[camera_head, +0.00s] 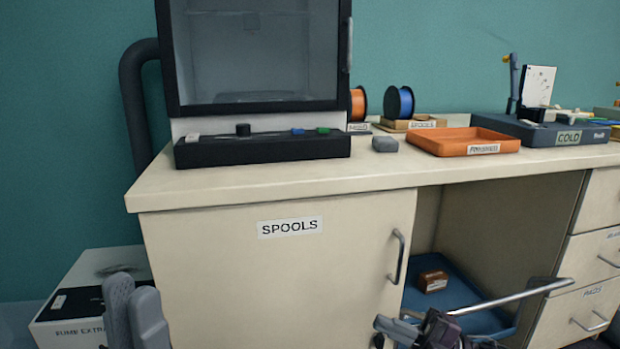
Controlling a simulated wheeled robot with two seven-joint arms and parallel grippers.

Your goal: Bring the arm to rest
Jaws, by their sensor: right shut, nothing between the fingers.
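My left gripper (135,308) stands at the lower left, with two grey fingers pointing up side by side. It is in front of the white box and left of the cabinet; I cannot tell whether the fingers touch. My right gripper (430,328) is dark and cut off by the bottom edge, below the cabinet door handle. It is shut with nothing in it. It shows close to the left end of a silver bar (515,296); I cannot tell whether they touch.
The counter (330,173) carries a dark-framed machine (262,147), an orange tray (450,148), a grey block (385,144), spools (399,103) and a grey bin (545,132). The cabinet door (280,270) marked SPOOLS is shut. A blue tray (450,272) holds a brown block (432,281) under the counter. A white box (75,315) stands at left.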

